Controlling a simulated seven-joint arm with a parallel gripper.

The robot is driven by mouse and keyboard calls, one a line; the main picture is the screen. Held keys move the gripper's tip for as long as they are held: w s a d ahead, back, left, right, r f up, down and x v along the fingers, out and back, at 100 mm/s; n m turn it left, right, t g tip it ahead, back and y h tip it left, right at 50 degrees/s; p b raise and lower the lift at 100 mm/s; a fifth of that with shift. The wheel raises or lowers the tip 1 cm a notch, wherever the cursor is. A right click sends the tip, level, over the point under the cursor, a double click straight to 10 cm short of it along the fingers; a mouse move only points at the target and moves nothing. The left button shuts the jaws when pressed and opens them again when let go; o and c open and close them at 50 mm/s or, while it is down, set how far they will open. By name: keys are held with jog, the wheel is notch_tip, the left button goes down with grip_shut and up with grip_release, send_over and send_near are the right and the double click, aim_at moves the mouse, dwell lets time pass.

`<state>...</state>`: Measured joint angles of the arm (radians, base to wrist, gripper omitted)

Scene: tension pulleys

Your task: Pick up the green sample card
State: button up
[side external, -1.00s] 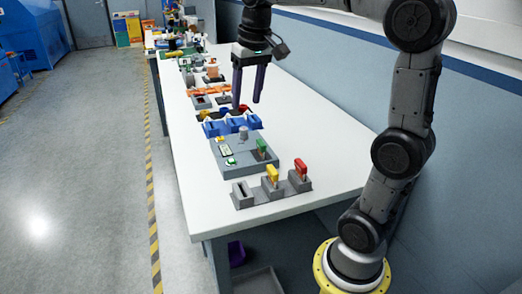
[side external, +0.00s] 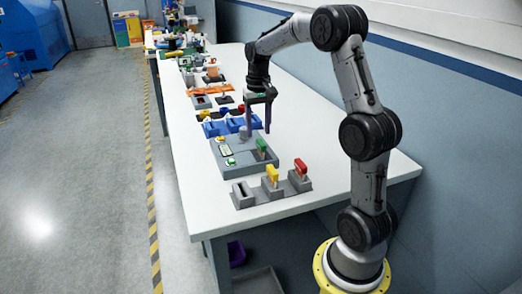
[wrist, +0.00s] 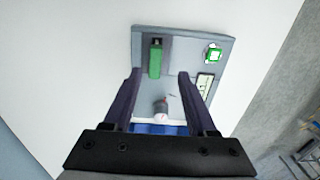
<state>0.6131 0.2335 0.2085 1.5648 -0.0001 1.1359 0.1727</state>
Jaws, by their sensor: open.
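The green sample card (side external: 261,145) stands upright in a slot on the grey panel (side external: 232,165). In the wrist view the green card (wrist: 155,62) lies ahead, between the lines of the two fingers near their tips. My gripper (side external: 257,132) is open and empty, with its dark purple fingers pointing down just behind the card, above the far part of the panel. The wrist view shows the gripper (wrist: 158,76) with a wide gap between its fingers. I cannot tell the exact height of the fingertips above the panel.
A grey knob (wrist: 160,108), a small display (side external: 226,149) and a green button (side external: 231,161) are on the panel. Yellow (side external: 272,174) and red (side external: 300,168) cards stand in grey holders in front. Blue bins (side external: 217,128) lie behind. The table is clear on the right.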

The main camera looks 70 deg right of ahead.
aim_at(261, 142)
jog(key=f, duration=0.4)
jog(key=shift+s+d+f, duration=0.2)
jog(key=shift+s+f, duration=0.1)
jog(key=shift+s, duration=0.05)
jog(key=shift+f, duration=0.55)
grip_shut()
